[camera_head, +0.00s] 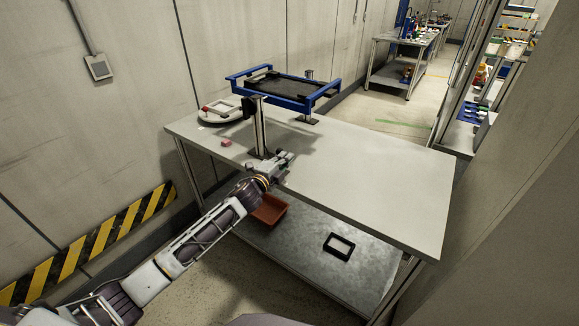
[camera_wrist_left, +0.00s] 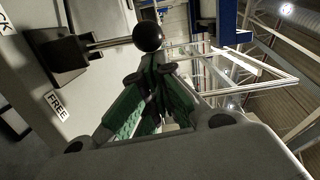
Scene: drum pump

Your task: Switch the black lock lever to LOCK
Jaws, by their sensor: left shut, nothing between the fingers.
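The black lock lever shows in the left wrist view as a metal rod ending in a black ball knob (camera_wrist_left: 149,36), coming out of a black block (camera_wrist_left: 62,55). A FREE label (camera_wrist_left: 55,104) is below the block, and a label cut off to "CK" (camera_wrist_left: 4,24) is at the upper left. My left gripper (camera_wrist_left: 156,66) is shut and empty, its green-padded fingers just below the knob in that view. I cannot tell whether they touch it. In the head view my left gripper (camera_head: 286,160) is beside the grey post (camera_head: 259,125), above the table; the lever is too small to make out there.
The post and a blue frame with a dark panel (camera_head: 283,86) stand on the table (camera_head: 375,170). A round white-and-red device (camera_head: 220,111) and a small red block (camera_head: 226,142) are at the left. A red bin (camera_head: 270,209) and black frame (camera_head: 339,246) lie on the lower shelf. The table's right side is clear.

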